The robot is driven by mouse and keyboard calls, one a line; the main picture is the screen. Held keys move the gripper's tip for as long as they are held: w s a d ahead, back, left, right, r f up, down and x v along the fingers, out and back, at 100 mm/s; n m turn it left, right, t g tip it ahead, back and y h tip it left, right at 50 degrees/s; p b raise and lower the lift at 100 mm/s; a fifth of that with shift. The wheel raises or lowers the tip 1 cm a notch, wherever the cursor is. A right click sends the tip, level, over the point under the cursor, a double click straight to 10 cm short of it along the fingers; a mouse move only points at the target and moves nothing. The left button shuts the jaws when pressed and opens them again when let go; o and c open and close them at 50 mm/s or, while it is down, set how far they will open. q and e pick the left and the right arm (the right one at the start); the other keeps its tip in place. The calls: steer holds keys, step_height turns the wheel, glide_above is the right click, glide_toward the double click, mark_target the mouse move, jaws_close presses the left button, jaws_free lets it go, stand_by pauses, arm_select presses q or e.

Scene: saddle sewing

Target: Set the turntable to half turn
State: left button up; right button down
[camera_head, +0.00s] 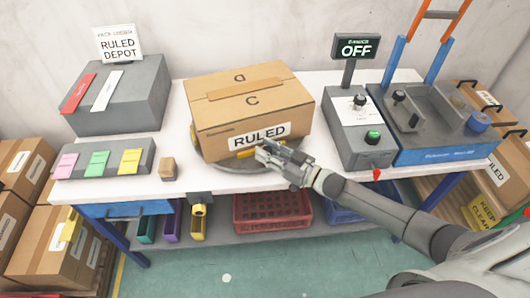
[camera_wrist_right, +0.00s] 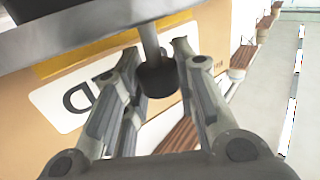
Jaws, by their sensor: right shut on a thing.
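The grey round turntable (camera_head: 222,165) lies on the white table, mostly hidden under a cardboard box (camera_head: 245,112). The box has a white "RULED" label on its front, and "C" and another letter on top. My right gripper (camera_head: 268,151) is at the turntable's front right edge, just below the label. In the right wrist view, its fingers (camera_wrist_right: 158,88) are shut around a dark knob (camera_wrist_right: 155,76) on a short grey post. The turntable's grey edge (camera_wrist_right: 60,42) crosses the top of that view. My left gripper is not in view.
A control box (camera_head: 354,128) with knobs and an "OFF" sign (camera_head: 355,46) stands right of the cardboard box, beside a blue-grey tray machine (camera_head: 435,150). On the left are a card panel (camera_head: 104,160), a small wooden block (camera_head: 168,168) and a grey sloped stand (camera_head: 140,95).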

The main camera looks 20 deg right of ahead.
steer(key=shift+w+d+r, duration=0.1)
steer(key=c, duration=1.1)
jaws_free()
steer(key=shift+c, duration=0.2)
steer(key=v, duration=1.2)
